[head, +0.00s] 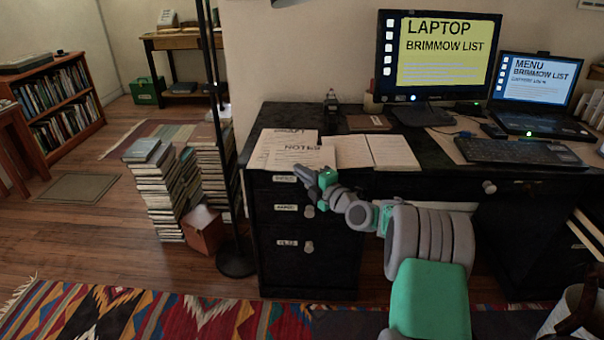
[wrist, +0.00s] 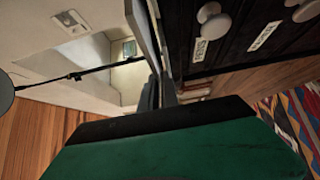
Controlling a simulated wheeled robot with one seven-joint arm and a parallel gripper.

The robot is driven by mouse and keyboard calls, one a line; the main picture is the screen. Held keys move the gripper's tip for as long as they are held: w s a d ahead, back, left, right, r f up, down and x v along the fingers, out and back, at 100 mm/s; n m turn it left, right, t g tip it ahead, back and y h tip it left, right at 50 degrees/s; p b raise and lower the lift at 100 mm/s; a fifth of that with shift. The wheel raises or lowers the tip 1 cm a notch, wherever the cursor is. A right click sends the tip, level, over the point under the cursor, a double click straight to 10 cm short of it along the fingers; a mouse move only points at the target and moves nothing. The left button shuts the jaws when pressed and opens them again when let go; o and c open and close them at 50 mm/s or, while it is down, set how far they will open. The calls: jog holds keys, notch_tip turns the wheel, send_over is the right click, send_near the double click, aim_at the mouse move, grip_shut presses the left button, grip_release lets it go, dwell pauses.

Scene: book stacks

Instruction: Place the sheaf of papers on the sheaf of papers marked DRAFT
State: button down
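A sheaf of papers marked DRAFT (head: 286,138) lies on the left end of the black desk. A sheaf marked NOTES (head: 303,157) is in front of it, overlapping its lower right part in the picture. I cannot tell whether the NOTES sheaf rests on the desk or is held. My gripper (head: 304,175) is at the desk's front left edge, at the near edge of the NOTES sheaf. Its fingers are too small in the head view to read. In the wrist view the green casing fills the bottom, and a grey slab stands edge-on beyond it, unclear what.
An open book (head: 380,152) lies right of the sheaves on the black desk (head: 440,180). A monitor (head: 436,60), laptop (head: 535,85) and keyboard (head: 520,151) are farther right. A dark pole (head: 216,130) and book stacks (head: 156,200) stand left of the desk.

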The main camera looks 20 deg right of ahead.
jog(key=shift+f+b, duration=0.5)
jog(key=shift+b, duration=0.65)
jog(key=c, duration=1.6)
grip_release()
jog(key=shift+r, duration=0.1)
